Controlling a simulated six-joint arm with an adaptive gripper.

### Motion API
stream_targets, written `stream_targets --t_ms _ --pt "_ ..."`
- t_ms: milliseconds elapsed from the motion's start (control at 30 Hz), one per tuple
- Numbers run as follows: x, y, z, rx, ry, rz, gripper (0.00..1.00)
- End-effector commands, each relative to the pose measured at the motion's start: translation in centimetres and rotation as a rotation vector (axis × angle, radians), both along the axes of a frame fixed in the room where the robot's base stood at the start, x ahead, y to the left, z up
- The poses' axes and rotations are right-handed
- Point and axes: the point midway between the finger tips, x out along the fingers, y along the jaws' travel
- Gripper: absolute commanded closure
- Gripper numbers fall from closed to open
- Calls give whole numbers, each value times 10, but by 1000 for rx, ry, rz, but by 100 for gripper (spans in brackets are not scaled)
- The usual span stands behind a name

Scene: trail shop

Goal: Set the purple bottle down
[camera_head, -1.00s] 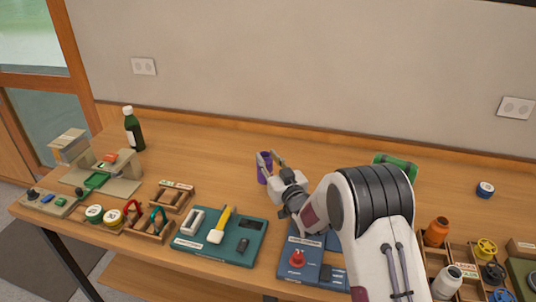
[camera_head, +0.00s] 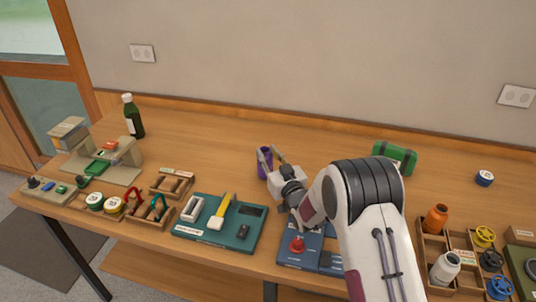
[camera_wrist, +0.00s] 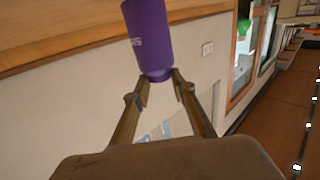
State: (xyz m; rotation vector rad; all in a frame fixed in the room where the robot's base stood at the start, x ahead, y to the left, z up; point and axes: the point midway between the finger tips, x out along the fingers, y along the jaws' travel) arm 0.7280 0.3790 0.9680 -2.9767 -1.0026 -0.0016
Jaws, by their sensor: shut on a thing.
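The purple bottle (camera_head: 263,166) is at the middle of the wooden table (camera_head: 210,150), toward the back. My gripper (camera_head: 270,157) is shut on it, with a finger on each side. In the wrist view the purple bottle (camera_wrist: 149,35) is between the two fingertips (camera_wrist: 160,84), its far part cut off by the top edge. In the head view it looks roughly upright. I cannot tell whether its base touches the table.
A teal tool tray (camera_head: 200,235) and a blue board (camera_head: 288,257) lie in front. A green bottle (camera_head: 135,120) stands back left; a green case (camera_head: 394,156) lies to the right. The table around the purple bottle is mostly clear.

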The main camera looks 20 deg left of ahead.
Motion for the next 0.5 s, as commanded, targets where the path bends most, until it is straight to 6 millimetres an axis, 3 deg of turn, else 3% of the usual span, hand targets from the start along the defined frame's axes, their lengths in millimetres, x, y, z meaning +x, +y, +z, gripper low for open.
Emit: stream_targets --t_ms 500 --pt "0 0 -4 1 -2 0 100"
